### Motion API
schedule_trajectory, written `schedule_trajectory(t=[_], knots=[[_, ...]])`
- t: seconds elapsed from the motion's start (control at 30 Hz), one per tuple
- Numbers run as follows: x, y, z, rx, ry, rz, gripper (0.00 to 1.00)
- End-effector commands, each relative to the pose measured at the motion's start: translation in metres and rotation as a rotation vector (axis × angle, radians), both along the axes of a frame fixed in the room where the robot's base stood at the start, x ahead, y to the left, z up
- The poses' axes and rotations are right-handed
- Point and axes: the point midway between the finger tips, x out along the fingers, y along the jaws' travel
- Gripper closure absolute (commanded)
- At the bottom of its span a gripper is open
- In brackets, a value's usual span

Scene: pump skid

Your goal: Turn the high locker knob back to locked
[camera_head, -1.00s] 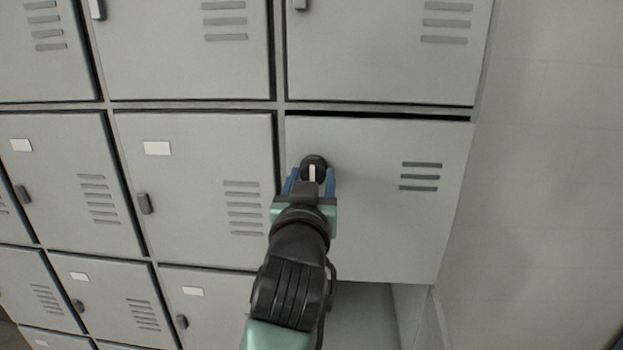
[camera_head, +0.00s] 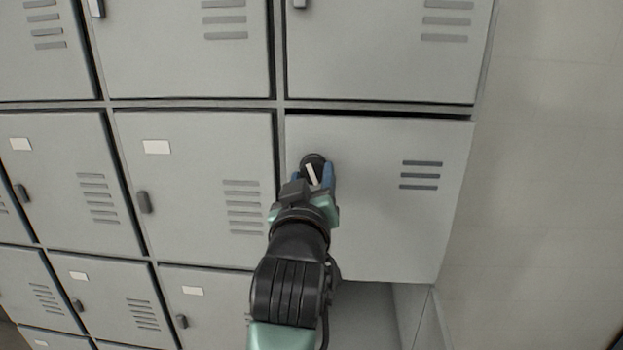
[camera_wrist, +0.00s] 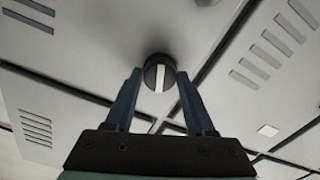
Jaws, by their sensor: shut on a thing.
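The locker knob (camera_head: 312,165) is a round black dial with a white pointer line, on the left side of a grey locker door (camera_head: 400,230). In the head view the line leans, its top end to the left. The knob also shows in the wrist view (camera_wrist: 160,73), between the fingertips. My gripper (camera_head: 315,180) is shut on the knob, its blue fingers on either side of it, and is rolled a little in the head view. In the wrist view my gripper (camera_wrist: 159,88) looks square to the pointer line. The fingers hide part of the knob's rim.
Other grey locker doors with dark handles (camera_head: 144,202) and vents surround this one. A dark gap runs along this door's top edge. An open compartment (camera_head: 362,318) lies below it. A plain pale wall (camera_head: 545,180) is at the right.

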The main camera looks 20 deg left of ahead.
Motion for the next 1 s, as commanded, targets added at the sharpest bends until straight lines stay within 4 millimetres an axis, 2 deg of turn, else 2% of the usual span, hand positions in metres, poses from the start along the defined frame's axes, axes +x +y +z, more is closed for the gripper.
schedule_trajectory(t=[1.0], knots=[[0.0004, -0.0009, -0.0003, -0.912, -0.262, -0.001, 1.00]])
